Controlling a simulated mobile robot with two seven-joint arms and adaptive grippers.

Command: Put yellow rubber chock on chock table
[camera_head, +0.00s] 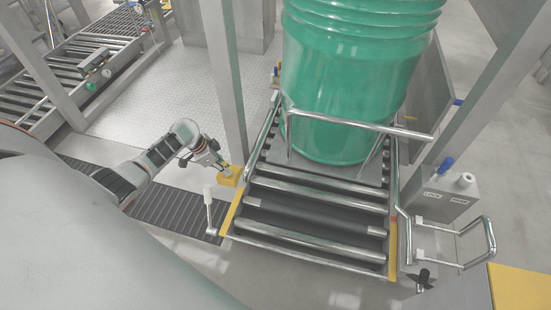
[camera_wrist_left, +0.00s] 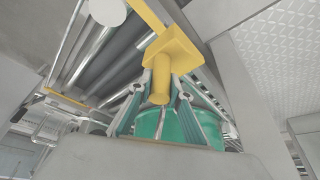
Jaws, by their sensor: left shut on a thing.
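The yellow rubber chock (camera_head: 230,179) is a block with a round stub handle. My left gripper (camera_head: 221,166) is shut on it and holds it beside the left edge of the roller conveyor. In the left wrist view, the chock (camera_wrist_left: 178,48) extends beyond the fingers, and the left gripper (camera_wrist_left: 161,88) grips its stub from both sides. I cannot identify the chock table for certain; a yellow-topped surface (camera_head: 520,287) shows at the lower right corner. My right gripper is not in view.
A green drum (camera_head: 350,80) stands on the roller conveyor (camera_head: 300,215), behind a metal bar. A white-knobbed lever (camera_head: 208,205) rises near the chock. A steel post (camera_head: 228,85) stands behind my gripper. A grey control box (camera_head: 447,198) is at right.

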